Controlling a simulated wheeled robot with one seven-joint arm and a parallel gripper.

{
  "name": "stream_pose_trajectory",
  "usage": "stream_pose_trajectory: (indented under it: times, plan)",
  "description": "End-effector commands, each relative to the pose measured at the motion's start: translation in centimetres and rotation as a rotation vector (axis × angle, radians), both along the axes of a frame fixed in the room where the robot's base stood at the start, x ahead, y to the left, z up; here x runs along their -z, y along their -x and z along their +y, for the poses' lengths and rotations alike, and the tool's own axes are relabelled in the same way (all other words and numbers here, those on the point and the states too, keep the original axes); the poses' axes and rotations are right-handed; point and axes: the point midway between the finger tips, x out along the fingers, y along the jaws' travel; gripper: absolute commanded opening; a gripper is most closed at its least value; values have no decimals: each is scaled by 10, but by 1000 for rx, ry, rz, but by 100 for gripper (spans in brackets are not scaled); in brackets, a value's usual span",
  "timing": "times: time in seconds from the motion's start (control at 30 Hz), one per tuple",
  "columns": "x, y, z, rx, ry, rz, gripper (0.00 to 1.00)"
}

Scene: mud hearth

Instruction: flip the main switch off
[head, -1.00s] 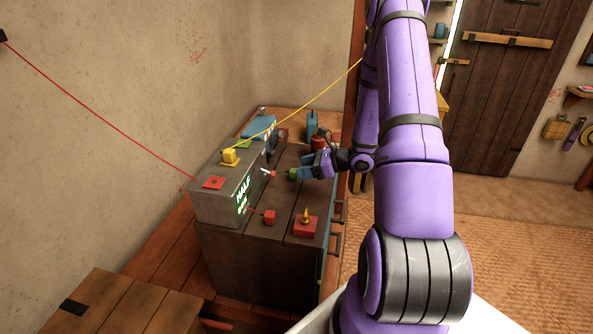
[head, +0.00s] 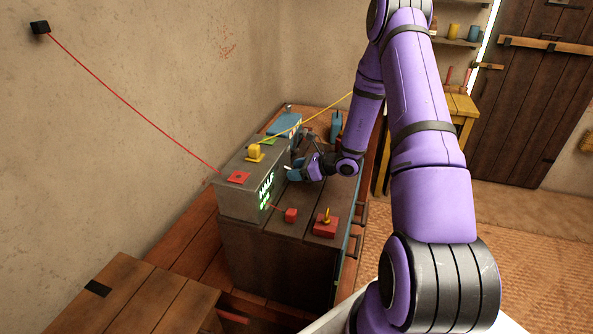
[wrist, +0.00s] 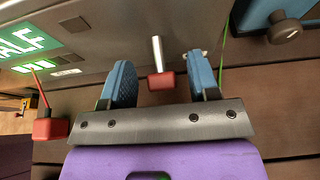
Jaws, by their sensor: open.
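The switch is a pale metal lever with a red tip (wrist: 160,80), sticking out from the front of a grey box (head: 235,202). In the wrist view it stands between my two blue fingers, with a visible gap on each side. My gripper (head: 294,172) is open at the box's front face; its fingers (wrist: 160,70) also show in the wrist view. The lever is mostly hidden by my gripper in the head view. A lit green display reading HALF (wrist: 28,42) is on the box face, with green bars below it.
A red block (head: 291,215) on a thin red cable and a red piece with a yellow top (head: 325,224) lie on the wooden cabinet top (head: 283,235). A yellow plug (head: 255,153) and a red plate (head: 238,178) sit on the box. A blue device (wrist: 275,12) is beside it.

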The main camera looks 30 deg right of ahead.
Motion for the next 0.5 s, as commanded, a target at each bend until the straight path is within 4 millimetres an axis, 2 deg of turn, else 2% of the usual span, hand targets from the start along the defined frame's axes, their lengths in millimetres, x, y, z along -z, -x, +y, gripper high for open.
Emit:
stream_pose_trajectory:
  times: [0.27, 0.37, 0.5]
  plan:
    - [1, -1, 1, 1, 0, 0, 55]
    - [1, -1, 1, 1, 0, 0, 37]
    - [1, -1, 0, 1, 1, 1, 6]
